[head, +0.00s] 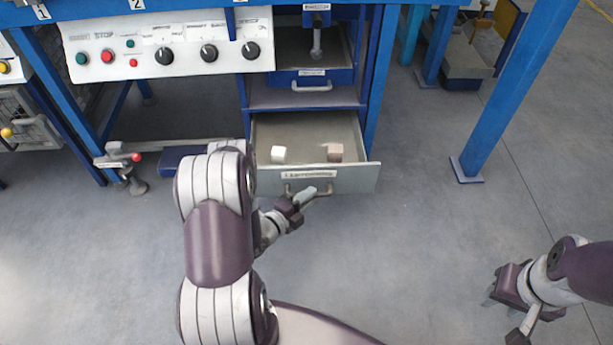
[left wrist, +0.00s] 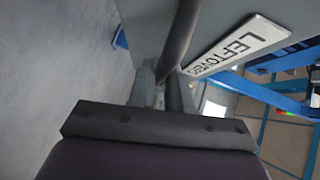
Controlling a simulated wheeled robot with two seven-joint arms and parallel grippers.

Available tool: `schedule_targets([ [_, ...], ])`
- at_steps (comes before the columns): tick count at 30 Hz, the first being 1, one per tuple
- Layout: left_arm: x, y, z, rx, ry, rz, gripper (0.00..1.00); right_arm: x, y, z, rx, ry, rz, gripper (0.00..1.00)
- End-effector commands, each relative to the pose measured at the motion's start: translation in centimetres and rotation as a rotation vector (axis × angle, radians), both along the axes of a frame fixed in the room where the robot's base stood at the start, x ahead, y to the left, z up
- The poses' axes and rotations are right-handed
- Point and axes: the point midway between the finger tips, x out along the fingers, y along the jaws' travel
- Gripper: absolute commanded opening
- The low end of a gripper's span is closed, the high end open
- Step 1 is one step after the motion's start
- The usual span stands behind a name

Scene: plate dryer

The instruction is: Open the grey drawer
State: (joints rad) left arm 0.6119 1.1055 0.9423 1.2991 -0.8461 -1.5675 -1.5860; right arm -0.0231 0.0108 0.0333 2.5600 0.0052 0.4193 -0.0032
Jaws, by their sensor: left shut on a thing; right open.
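The grey drawer (head: 355,181) is the lowest one in the blue cabinet, and it stands pulled out toward me. Its front bears a label (left wrist: 237,46) that reads as "LEFTOVERS" in the left wrist view. My left gripper (head: 305,196) is shut on the drawer's handle (head: 325,191), a dark bar that also shows between the fingers in the left wrist view (left wrist: 180,40). A white block (head: 278,154) and a brownish block (head: 334,152) lie inside the drawer. My right gripper (head: 500,300) is open and empty above the floor at the lower right, away from the cabinet.
A control panel (head: 170,45) with knobs and buttons is at the upper left. A blue table leg (head: 490,120) stands to the right. The floor between is clear.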

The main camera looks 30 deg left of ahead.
Motion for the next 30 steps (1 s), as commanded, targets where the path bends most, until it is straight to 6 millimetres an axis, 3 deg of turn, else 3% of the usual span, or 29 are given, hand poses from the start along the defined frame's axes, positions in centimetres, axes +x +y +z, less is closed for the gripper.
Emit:
schedule_targets([
  [7,-1.5,-0.9,0.1,0.000,-0.001,0.002,0.00,0.0,0.0,0.8,0.000,0.000,0.000,0.43],
  [20,-1.7,-1.0,0.0,0.000,-0.001,0.002,0.00,0.0,0.0,0.8,0.000,0.000,0.000,0.43],
  [21,-1.7,-1.0,0.0,0.000,-0.001,0.002,0.31,0.0,0.0,0.8,0.000,0.000,0.000,0.43],
  [22,-1.7,-1.0,0.0,0.000,-0.001,0.002,0.40,0.0,0.0,0.8,0.000,0.000,0.000,0.43],
  [30,-1.7,-1.0,0.0,0.000,0.000,0.001,0.40,0.0,0.0,0.8,0.000,0.000,0.000,0.43],
])
